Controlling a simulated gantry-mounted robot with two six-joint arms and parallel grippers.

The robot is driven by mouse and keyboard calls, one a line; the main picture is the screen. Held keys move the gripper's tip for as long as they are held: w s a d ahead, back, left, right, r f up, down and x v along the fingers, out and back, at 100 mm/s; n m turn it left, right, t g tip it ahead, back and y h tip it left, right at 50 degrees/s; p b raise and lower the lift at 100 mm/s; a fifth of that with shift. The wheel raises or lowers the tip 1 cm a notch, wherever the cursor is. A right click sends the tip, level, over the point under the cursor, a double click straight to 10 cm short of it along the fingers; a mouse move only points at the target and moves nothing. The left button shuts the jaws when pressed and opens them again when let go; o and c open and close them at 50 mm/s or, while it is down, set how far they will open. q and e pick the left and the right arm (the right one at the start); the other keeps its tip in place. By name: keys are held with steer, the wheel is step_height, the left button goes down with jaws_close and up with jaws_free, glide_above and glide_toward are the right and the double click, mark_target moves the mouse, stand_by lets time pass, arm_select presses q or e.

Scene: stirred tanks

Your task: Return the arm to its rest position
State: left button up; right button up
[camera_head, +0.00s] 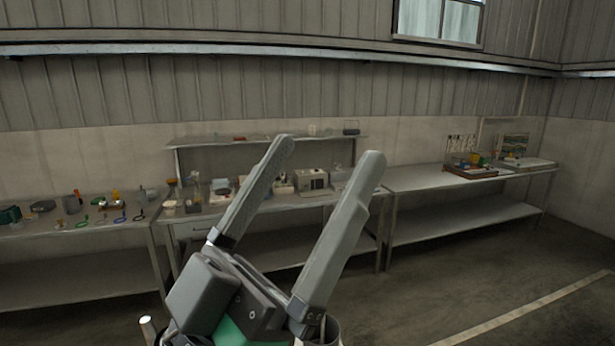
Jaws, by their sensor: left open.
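My left gripper (311,165) is large in the middle foreground of the head view. Its two long grey fingers point up and are spread wide apart. Nothing is between them, and the gap shows only the benches behind. It is raised in free air, apart from any bench. My right gripper and arm do not show in this view.
A left bench (40,228) holds small coloured tools. A middle bench with a raised shelf (200,142) carries boxy instruments (311,180) and containers. A right bench (410,180) bears trays (470,170). Open floor (480,270) lies at front right.

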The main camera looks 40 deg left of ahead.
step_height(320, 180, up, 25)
steer(key=p, duration=2.4)
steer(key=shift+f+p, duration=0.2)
steer(key=shift+p, duration=0.1)
